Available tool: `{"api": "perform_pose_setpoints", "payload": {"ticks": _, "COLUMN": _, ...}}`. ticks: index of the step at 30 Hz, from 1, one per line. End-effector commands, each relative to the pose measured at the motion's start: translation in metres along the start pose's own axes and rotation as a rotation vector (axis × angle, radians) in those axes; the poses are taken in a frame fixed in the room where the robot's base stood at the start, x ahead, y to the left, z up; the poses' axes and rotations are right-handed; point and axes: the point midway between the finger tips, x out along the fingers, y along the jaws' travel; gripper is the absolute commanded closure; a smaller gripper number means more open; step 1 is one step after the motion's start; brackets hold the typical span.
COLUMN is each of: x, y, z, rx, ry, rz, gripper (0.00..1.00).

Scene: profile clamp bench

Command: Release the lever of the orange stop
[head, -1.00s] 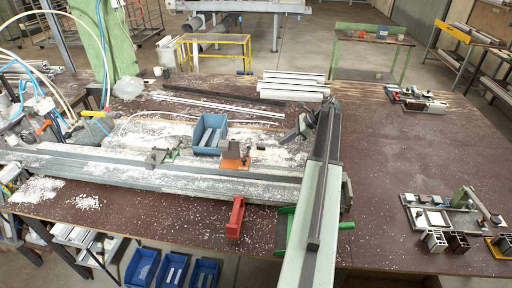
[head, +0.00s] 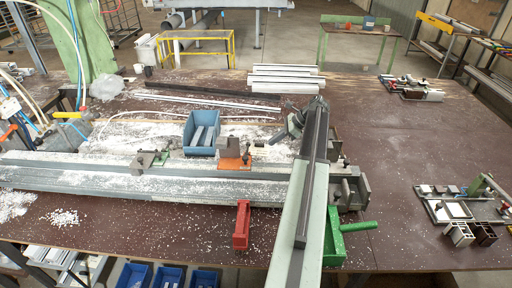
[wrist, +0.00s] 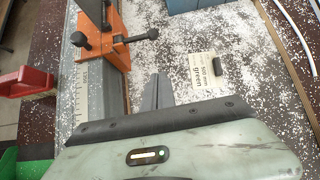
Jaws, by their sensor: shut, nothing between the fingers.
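The orange stop (head: 234,155) sits on the long grey profile rail, left of my gripper in the head view. In the wrist view the orange stop (wrist: 115,38) is at upper left, with its dark lever (wrist: 124,40) ending in a round knob near the top centre. My gripper (wrist: 160,92) is shut and empty. Its fingertips are below and to the right of the stop in the wrist view, apart from the lever. In the head view my arm partly hides the gripper.
A blue bin (head: 202,133) stands behind the stop. A printed card (wrist: 203,73) lies to its right in the wrist view. A red block (head: 241,226) and a green clamp (head: 345,240) are at the front. A grey-green stop (head: 147,160) is farther left. White chips cover the rail.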

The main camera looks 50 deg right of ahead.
Motion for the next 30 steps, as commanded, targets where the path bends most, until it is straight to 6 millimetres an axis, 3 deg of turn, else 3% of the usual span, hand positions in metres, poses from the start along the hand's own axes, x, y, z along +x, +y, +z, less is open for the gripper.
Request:
{"api": "perform_pose_setpoints", "payload": {"ticks": 5, "x": 0.013, "y": 0.0, "z": -0.007, "rx": 0.004, "ry": 0.0, "rz": -0.004, "gripper": 1.0}}
{"api": "perform_pose_setpoints", "payload": {"ticks": 19, "x": 0.1, "y": -0.001, "z": -0.011, "rx": 0.006, "ry": 0.0, "rz": -0.006, "gripper": 1.0}}
{"api": "perform_pose_setpoints", "payload": {"ticks": 21, "x": 0.086, "y": -0.001, "z": 0.009, "rx": 0.007, "ry": 0.0, "rz": -0.007, "gripper": 1.0}}
{"api": "perform_pose_setpoints", "payload": {"ticks": 24, "x": 0.082, "y": -0.002, "z": 0.022, "rx": 0.007, "ry": 0.0, "rz": -0.007, "gripper": 1.0}}
{"api": "perform_pose_setpoints", "payload": {"ticks": 30, "x": 0.08, "y": -0.002, "z": 0.032, "rx": 0.008, "ry": 0.0, "rz": -0.007, "gripper": 1.0}}
